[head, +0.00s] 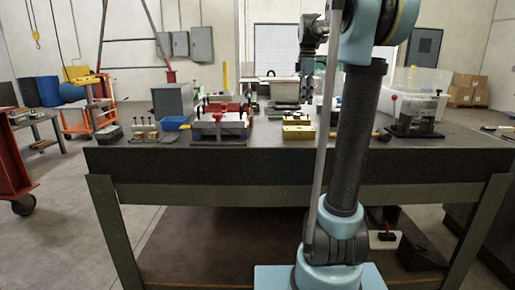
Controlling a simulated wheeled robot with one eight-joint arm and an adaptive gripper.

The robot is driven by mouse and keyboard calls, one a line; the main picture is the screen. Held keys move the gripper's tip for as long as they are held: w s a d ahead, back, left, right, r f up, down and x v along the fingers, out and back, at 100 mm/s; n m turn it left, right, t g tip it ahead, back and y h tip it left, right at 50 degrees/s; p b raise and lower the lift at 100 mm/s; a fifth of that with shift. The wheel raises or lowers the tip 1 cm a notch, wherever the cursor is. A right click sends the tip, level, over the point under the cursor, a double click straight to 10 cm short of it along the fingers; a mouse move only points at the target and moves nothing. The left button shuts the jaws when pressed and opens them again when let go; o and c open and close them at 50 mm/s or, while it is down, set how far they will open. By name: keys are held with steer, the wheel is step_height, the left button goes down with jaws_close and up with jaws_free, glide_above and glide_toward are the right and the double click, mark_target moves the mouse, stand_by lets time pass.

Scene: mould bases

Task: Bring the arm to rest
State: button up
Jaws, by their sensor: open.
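My arm rises in front of the bench, on the right of centre in the head view. Its upper joint is cut off by the top edge of the picture. My gripper (305,76) hangs small and dark to the left of the arm, pointing down above the bench. Its jaws are open and I see nothing held between them. It appears above the area of a grey block (285,92) and yellow blocks (298,132), apart from them. Part of the bench behind the arm is hidden.
The dark bench top (160,155) carries a red-framed fixture (220,122), a blue bin (174,123), a grey box (174,102), a clear plastic tub (415,88) and a lever press (415,115). The bench's front strip is mostly clear. An orange trolley (100,115) stands at left.

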steer(key=s+f+m+t, duration=0.2)
steer(key=s+f+m, duration=1.4)
steer(key=s+f, duration=1.5)
steer(key=shift+s+a+f+m, duration=0.15)
steer(key=shift+s+f+m, duration=0.25)
steer(key=shift+s, duration=0.65)
